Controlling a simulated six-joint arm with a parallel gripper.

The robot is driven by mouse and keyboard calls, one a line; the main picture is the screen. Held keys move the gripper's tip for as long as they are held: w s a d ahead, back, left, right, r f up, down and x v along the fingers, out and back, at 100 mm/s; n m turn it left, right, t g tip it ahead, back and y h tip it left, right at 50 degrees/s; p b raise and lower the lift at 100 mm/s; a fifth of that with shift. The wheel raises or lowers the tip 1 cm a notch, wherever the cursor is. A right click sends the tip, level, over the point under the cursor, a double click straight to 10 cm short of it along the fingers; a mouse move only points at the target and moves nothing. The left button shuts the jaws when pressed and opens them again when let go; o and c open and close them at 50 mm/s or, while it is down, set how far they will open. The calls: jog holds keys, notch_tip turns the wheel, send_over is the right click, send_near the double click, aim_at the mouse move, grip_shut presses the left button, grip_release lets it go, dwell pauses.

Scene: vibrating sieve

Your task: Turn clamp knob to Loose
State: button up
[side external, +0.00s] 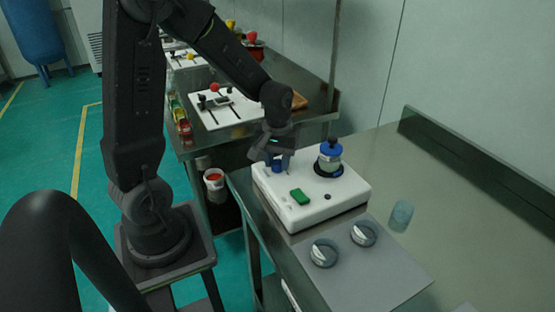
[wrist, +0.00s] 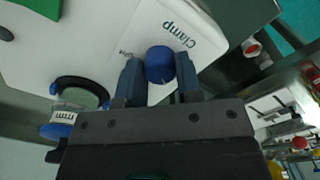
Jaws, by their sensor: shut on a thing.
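The clamp knob (wrist: 159,64) is a small blue round knob on the white sieve machine, beside the printed word "Clamp" in the wrist view. In the side view the knob (side external: 277,167) shows at the machine's back left corner. My gripper (wrist: 160,76) has one finger on each side of the knob and is shut on it. In the side view my gripper (side external: 277,158) comes down on the knob from above. The white machine (side external: 305,211) sits on the steel table. The setting that the knob points to cannot be read.
A blue-topped clear jar (side external: 329,156) stands in a black ring on the machine, right of my gripper. A green button (side external: 299,196) is at the machine's front. Two round metal dishes (side external: 324,253) and a bluish cylinder (side external: 401,215) lie nearby. The table's right side is clear.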

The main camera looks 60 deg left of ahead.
aim_at(277, 162)
jog(key=o, duration=0.9)
jog(key=shift+o, duration=0.2)
notch_tip(277, 162, up, 14)
jog(key=s+d+r+m+t, duration=0.2)
jog(key=s+d+m+t, duration=0.3)
jog(key=s+d+m, duration=0.4)
jog(key=s+d, duration=0.2)
jog(key=d, duration=0.1)
jog(key=shift+d+t, duration=0.2)
jog(key=shift+t, duration=0.1)
